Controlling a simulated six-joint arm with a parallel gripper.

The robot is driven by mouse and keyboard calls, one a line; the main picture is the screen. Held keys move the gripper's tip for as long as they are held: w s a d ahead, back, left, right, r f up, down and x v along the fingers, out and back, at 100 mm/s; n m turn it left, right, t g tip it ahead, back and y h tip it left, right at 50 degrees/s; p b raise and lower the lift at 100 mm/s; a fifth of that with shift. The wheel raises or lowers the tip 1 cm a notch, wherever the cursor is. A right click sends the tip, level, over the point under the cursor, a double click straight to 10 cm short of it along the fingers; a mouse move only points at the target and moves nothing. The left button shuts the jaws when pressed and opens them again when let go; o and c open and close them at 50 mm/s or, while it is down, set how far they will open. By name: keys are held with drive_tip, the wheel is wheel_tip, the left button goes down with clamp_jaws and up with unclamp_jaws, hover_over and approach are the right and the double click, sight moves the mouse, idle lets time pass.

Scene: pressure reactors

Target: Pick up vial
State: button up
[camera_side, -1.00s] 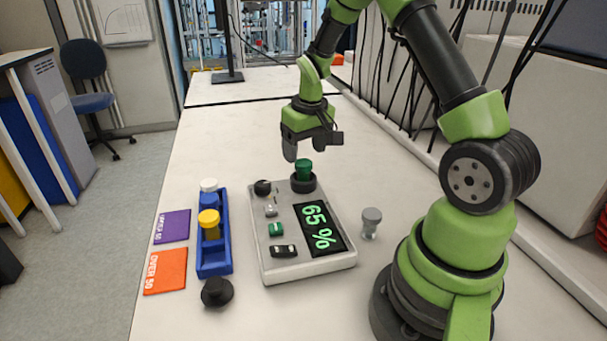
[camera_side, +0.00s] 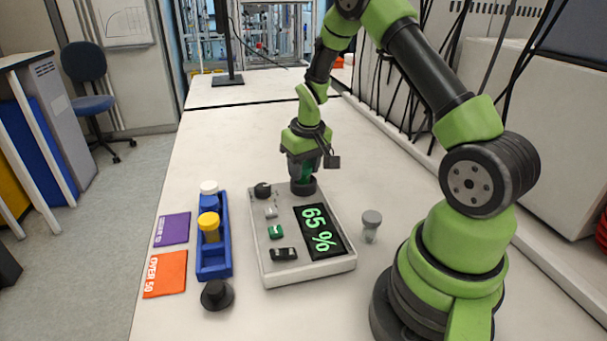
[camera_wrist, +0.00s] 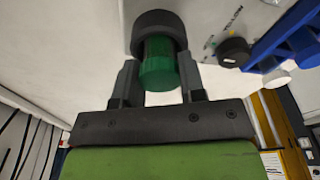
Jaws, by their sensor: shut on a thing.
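A green-capped vial (camera_wrist: 158,66) stands in the round black holder (camera_side: 303,187) at the back of the grey device (camera_side: 262,245). My gripper (camera_side: 302,172) is lowered over the vial, pointing down, and its fingers are shut on it. In the wrist view the two fingers of my gripper (camera_wrist: 159,85) sit on either side of the green cap, with the black holder (camera_wrist: 158,22) beyond. In the side view the fingers mostly hide the vial. The vial's lower end is hidden in the holder.
The device display (camera_side: 319,231) reads 65 %. A blue rack (camera_side: 214,268) holds a white-capped vial (camera_side: 209,187) and a yellow-capped vial (camera_side: 209,222). A grey-capped vial (camera_side: 371,225) stands right of the device. Purple (camera_side: 172,229) and orange (camera_side: 165,274) cards and a black knob-like piece (camera_side: 217,295) lie left.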

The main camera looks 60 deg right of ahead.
drive_tip(key=shift+r, duration=0.15)
drive_tip(key=r, duration=0.6)
drive_tip(key=a+r, duration=0.1)
drive_tip(key=r, duration=0.2)
drive_tip(key=shift+w, duration=0.3)
drive_tip(key=shift+w+a+f+m, duration=0.7)
drive_tip(key=shift+a+f, duration=0.95)
drive_tip(key=shift+a, duration=2.25)
drive_tip(key=shift+w+a+f+m, duration=0.7)
drive_tip(key=shift+a+f, duration=0.9)
drive_tip(key=shift+a, duration=2.25)
drive_tip(key=shift+w+a+f+m, duration=0.7)
drive_tip(key=shift+a+f, duration=0.95)
drive_tip(key=shift+a, duration=2.25)
drive_tip(key=shift+f, duration=0.2)
drive_tip(key=shift+f, duration=1.25)
drive_tip(key=shift+f, duration=0.25)
